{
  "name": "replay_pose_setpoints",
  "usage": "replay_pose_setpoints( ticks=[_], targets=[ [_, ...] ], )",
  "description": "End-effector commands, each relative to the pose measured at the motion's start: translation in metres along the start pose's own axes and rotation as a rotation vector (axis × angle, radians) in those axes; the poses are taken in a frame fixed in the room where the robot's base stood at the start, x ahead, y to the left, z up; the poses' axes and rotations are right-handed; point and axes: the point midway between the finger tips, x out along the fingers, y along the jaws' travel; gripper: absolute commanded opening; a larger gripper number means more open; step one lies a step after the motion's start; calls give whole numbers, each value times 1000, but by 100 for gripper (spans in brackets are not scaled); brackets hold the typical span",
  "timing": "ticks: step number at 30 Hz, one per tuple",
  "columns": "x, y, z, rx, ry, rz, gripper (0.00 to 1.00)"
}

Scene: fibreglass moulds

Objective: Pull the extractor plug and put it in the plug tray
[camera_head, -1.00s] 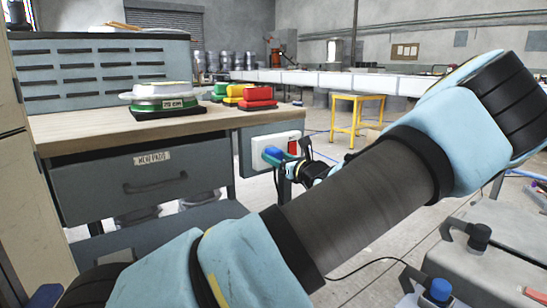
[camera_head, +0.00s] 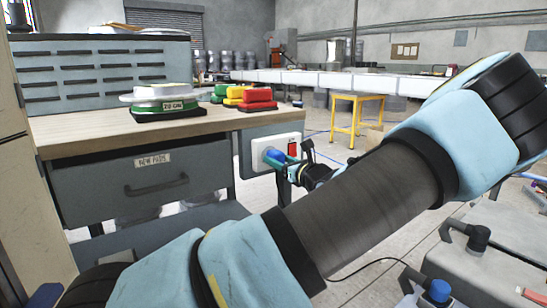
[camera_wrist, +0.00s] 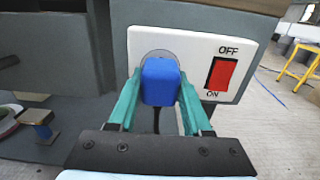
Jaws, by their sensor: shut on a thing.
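The blue extractor plug (camera_wrist: 160,82) sits at the round socket of a white switch plate (camera_wrist: 200,45), with a dark cable hanging below it. In the wrist view my gripper (camera_wrist: 155,95) has its green fingers on both sides of the plug, shut on it. The red switch (camera_wrist: 218,74) is right of the plug, between OFF and ON labels. In the head view the plug (camera_head: 274,157) shows small at the plate (camera_head: 258,150), with my gripper (camera_head: 284,160) at it. Whether the plug is fully seated cannot be told. I cannot make out a plug tray.
A bench (camera_head: 90,139) with a drawer labelled "NEW PADS" (camera_head: 152,160) stands left of the plate. Pads in green, yellow and red (camera_head: 258,95) lie on its top. A grey case (camera_head: 480,256) is at lower right. A yellow stand (camera_head: 356,115) is farther back.

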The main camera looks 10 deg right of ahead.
Motion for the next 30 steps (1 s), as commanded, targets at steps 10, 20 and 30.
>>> replay_pose_setpoints(
  ticks=[10, 20, 30],
  targets=[
    [-14, 0, 2, 0, -2, 0, 0],
    [-26, 0, 1, 1, -1, 0, 0],
    [-39, 0, 2, 1, -2, 0, 0]
  ],
)
